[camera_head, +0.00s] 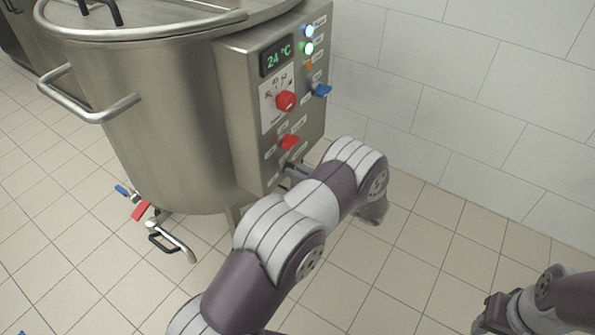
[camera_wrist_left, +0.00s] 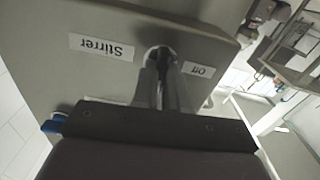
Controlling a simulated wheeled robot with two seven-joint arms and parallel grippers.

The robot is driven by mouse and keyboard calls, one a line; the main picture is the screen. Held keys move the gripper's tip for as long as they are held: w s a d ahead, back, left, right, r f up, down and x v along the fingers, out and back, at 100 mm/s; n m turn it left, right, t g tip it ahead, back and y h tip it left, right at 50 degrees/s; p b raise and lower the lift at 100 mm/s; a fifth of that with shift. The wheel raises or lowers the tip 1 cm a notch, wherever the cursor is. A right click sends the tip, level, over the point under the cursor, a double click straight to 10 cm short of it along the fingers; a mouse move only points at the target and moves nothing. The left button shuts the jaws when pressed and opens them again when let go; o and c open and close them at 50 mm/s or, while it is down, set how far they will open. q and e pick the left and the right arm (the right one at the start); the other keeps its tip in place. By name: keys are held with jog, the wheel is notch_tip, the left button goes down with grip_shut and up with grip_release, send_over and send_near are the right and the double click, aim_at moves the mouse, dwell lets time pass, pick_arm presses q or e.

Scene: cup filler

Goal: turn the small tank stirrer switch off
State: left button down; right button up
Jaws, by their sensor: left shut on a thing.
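The small tank (camera_head: 175,110) is a steel vessel with a control box (camera_head: 243,110) on its right side. My left gripper (camera_head: 292,172) is at the lower part of the box, mostly hidden by my own arm in the head view. In the left wrist view the gripper (camera_wrist_left: 166,66) is shut on the dark stirrer switch (camera_wrist_left: 158,53), between a "Stirrer" label (camera_wrist_left: 100,47) and an "Off" label (camera_wrist_left: 198,70). The fingers cover most of the switch, so its exact setting is unclear. My right gripper (camera_head: 490,318) is at the lower right corner, away from the tank.
The box carries a 24 °C display (camera_head: 276,57), a red dial (camera_head: 286,101), a red switch (camera_head: 290,142), a blue switch (camera_head: 322,90) and lit lamps (camera_head: 309,40). A drain pipe with a valve (camera_head: 140,209) sits low at left. A tiled wall (camera_head: 450,110) stands at right.

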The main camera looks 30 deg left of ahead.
pick_arm(q)
jog(key=shift+s+f+n+b, duration=0.1)
jog(key=shift+n+b, duration=0.2)
jog(key=shift+n, duration=2.5)
jog(key=shift+s+f+n+b, duration=0.15)
jog(key=shift+n+b, duration=0.2)
jog(key=shift+n, duration=2.45)
jog(key=shift+f+n+b, duration=0.1)
jog(key=shift+n+b, duration=0.2)
jog(key=shift+n, duration=2.5)
jog(key=c, duration=1.2)
grip_release()
jog(key=shift+o, duration=0.2)
jog(key=shift+d+r, duration=0.1)
jog(key=s+d+p, duration=0.1)
jog(key=d+p, duration=0.1)
jog(key=d, duration=1)
jog(key=shift+d+p, duration=0.25)
jog(key=shift+p, duration=0.05)
